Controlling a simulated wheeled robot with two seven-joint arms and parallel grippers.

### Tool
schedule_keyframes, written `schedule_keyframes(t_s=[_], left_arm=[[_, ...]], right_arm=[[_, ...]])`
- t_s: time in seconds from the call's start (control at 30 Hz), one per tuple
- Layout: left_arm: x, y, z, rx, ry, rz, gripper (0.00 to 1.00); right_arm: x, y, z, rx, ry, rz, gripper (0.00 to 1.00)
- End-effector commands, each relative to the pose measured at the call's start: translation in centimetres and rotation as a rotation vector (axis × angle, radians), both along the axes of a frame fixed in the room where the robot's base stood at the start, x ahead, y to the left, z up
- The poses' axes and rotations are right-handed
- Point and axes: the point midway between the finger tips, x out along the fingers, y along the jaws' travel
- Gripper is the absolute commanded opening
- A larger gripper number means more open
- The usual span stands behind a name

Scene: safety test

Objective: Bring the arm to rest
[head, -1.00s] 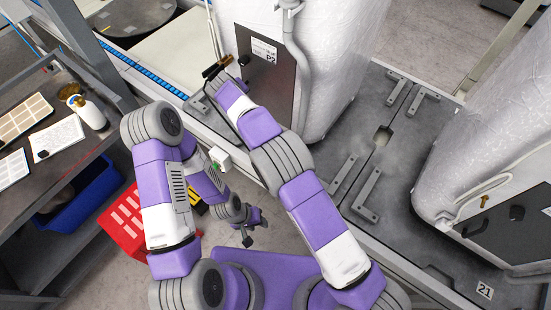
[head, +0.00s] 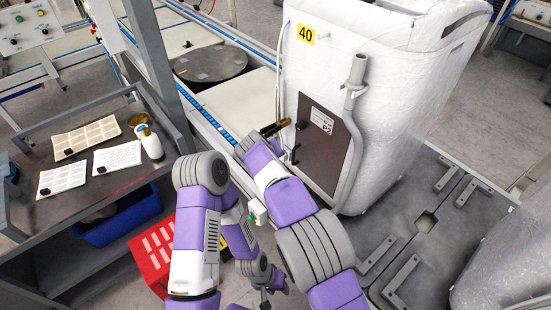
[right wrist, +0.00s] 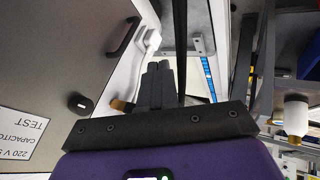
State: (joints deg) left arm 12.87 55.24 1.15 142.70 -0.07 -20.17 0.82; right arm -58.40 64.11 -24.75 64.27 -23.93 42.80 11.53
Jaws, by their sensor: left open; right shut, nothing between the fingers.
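My right arm reaches up to the front of the wrapped white unit (head: 385,80) marked 40. Its gripper (head: 268,130) is beside the dark panel (head: 322,145), and its black fingers look small there. In the right wrist view the right gripper's fingers (right wrist: 158,85) are together with nothing between them. A brass-coloured part (right wrist: 120,105) shows just left of the fingers; whether they touch cannot be told. My left arm is folded, and its gripper (head: 274,291) is low in the head view, open and empty, above the floor.
A dark bench (head: 110,190) with cards and a white bottle (head: 151,144) stands left. Below are a blue bin (head: 120,218) and a red box (head: 152,262). A conveyor (head: 240,95) runs behind my right gripper. Another wrapped unit (head: 505,255) stands right.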

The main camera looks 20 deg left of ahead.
Motion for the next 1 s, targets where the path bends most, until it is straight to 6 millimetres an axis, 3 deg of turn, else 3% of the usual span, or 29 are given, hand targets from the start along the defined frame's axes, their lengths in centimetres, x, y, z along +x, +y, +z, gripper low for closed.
schedule_keyframes(t_s=[0.3,0.43,0.57,0.67,0.8,0.9,1.0], left_arm=[[0.0,0.0,0.2,0.0,0.0,0.0,0.43],[0.0,0.0,1.0,0.0,0.001,0.0,0.43],[0.0,0.0,3.1,0.0,0.0,0.001,0.43],[0.0,0.0,5.5,0.0,0.0,0.0,0.43],[0.0,0.0,8.4,0.0,0.0,0.0,0.43],[0.0,0.0,10.5,0.0,0.0,0.0,0.43],[0.0,0.0,12.5,0.0,0.0,0.0,0.43]], right_arm=[[-0.6,-0.1,0.8,-0.001,0.002,-0.002,0.0],[0.0,-2.0,-0.7,0.007,0.046,-0.024,0.0],[0.5,-7.5,-5.0,0.055,0.175,-0.093,0.0],[-0.7,-13.3,-9.3,0.13,0.308,-0.18,0.0],[-5.3,-20.2,-13.8,0.259,0.466,-0.321,0.0],[-9.7,-24.2,-15.4,0.354,0.558,-0.438,0.0],[-14.8,-27.3,-15.8,0.447,0.631,-0.563,0.0]])
